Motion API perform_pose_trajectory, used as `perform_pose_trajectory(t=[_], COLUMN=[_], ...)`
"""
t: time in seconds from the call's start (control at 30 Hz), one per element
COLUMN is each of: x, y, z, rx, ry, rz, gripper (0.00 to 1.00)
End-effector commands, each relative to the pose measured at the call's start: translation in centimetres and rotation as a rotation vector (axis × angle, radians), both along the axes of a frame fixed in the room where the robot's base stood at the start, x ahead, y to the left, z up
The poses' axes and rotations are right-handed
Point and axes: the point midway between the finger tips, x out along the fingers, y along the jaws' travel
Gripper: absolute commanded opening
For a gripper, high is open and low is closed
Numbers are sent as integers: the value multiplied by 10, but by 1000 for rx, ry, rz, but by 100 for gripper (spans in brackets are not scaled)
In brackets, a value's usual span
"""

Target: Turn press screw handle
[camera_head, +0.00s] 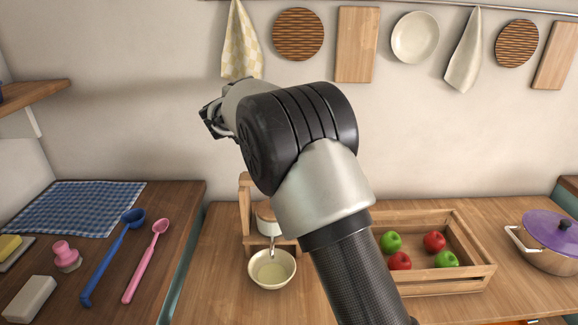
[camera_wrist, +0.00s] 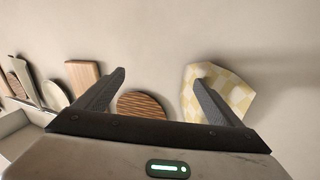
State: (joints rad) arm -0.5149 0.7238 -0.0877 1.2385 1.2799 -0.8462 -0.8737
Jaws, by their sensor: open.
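A wooden press frame (camera_head: 246,208) stands on the counter in the head view, left of my arm. A white pot with a spout (camera_head: 268,226) sits in it, and a cream bowl (camera_head: 272,270) stands in front, under the spout. My arm hides the press's upper right part, and I cannot make out its screw handle. My gripper (camera_head: 212,118) is raised above and left of the press, partly hidden by my wrist. In the wrist view my gripper (camera_wrist: 160,82) has its two fingers wide apart with nothing between them, facing the wall.
A wooden crate (camera_head: 482,275) with red and green apples stands right of my arm, and a purple-lidded pot (camera_head: 549,240) farther right. The left counter holds a blue ladle (camera_head: 112,255) and a pink spoon (camera_head: 146,258). A checked towel (camera_head: 241,42) and boards hang on the wall.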

Motion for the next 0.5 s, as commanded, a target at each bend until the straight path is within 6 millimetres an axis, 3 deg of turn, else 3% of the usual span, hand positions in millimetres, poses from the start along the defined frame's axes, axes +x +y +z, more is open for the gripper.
perform_pose_trajectory(t=[0.1,0.17,0.3,0.5], x=[2,2,14,17], y=[5,11,48,103], z=[18,18,-17,-65], rx=[-3,-10,-32,-68], ry=[21,44,127,257], rz=[128,193,338,602], gripper=[89,89,89,89])
